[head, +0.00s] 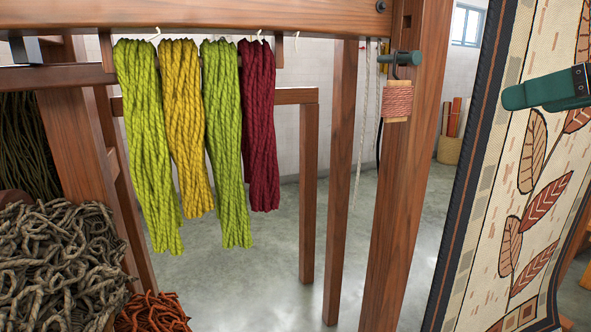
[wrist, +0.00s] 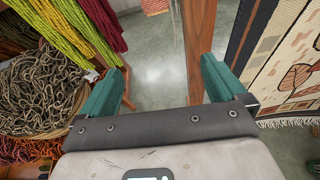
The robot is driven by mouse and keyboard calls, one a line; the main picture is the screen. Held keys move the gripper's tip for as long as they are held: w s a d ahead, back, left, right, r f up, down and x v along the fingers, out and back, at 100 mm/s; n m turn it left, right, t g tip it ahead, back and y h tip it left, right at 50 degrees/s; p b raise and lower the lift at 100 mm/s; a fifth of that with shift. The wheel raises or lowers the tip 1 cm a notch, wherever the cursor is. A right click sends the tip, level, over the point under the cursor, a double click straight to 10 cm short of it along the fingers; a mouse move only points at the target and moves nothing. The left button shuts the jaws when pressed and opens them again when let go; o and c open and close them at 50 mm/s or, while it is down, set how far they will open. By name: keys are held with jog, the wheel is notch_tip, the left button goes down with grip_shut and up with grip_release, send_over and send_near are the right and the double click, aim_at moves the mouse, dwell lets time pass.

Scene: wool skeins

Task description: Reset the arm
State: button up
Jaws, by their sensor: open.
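Thick wool skeins hang in a row from hooks on a wooden beam in the head view: a yellow-green one (head: 148,145), a mustard one (head: 185,130), a green one (head: 226,140) and a dark red one (head: 258,125). Skeins also show at the upper left of the wrist view. My gripper (wrist: 162,68) is open, its two teal fingers apart with only floor and a wooden post showing between and beyond them. In the head view one teal finger (head: 548,91) enters from the right edge in front of the patterned rug, well right of the skeins.
A wooden post (head: 395,190) stands between the skeins and the hanging rug (head: 520,220). A small thread spool (head: 397,101) hangs on the post. A grey-brown yarn heap (head: 60,265) and rust-coloured yarn (head: 152,313) lie lower left. Grey floor shows between the posts.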

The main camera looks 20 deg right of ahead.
jog(key=w+a+f+m+y+p, duration=0.1)
jog(key=w+f+m, duration=0.3)
jog(key=f+m, duration=0.3)
jog(key=w+f+m+y+p, duration=0.1)
jog(key=w+f+m+p, duration=0.1)
jog(key=w+f+m, duration=0.45)
jog(key=s+a+f+m+g+p, duration=0.1)
jog(key=a+f+m+g, duration=0.15)
jog(key=f+m, duration=0.45)
jog(key=s+a+f+m+g+p, duration=0.1)
jog(key=a+f+m, duration=0.25)
jog(key=f, duration=0.75)
jog(key=s+a+f+m+g, duration=0.2)
jog(key=s+a+f, duration=0.1)
jog(key=f, duration=0.2)
jog(key=s+a+f+m+g+p, duration=0.1)
jog(key=s+a+f+m, duration=0.1)
jog(key=s+f+m, duration=0.3)
jog(key=s+a+f+g, duration=0.2)
jog(key=a+f, duration=0.1)
jog(key=f, duration=0.3)
jog(key=s+f+m+g+h, duration=0.1)
jog(key=s+f+m+g, duration=0.1)
jog(key=s+f, duration=0.2)
jog(key=s+f+m+g+h+p, duration=0.1)
jog(key=s+f+m+g, duration=0.1)
jog(key=s, duration=0.9)
jog(key=shift+a+f+m+h+p, duration=0.3)
jog(key=shift+f+m, duration=0.3)
jog(key=shift+f, duration=0.35)
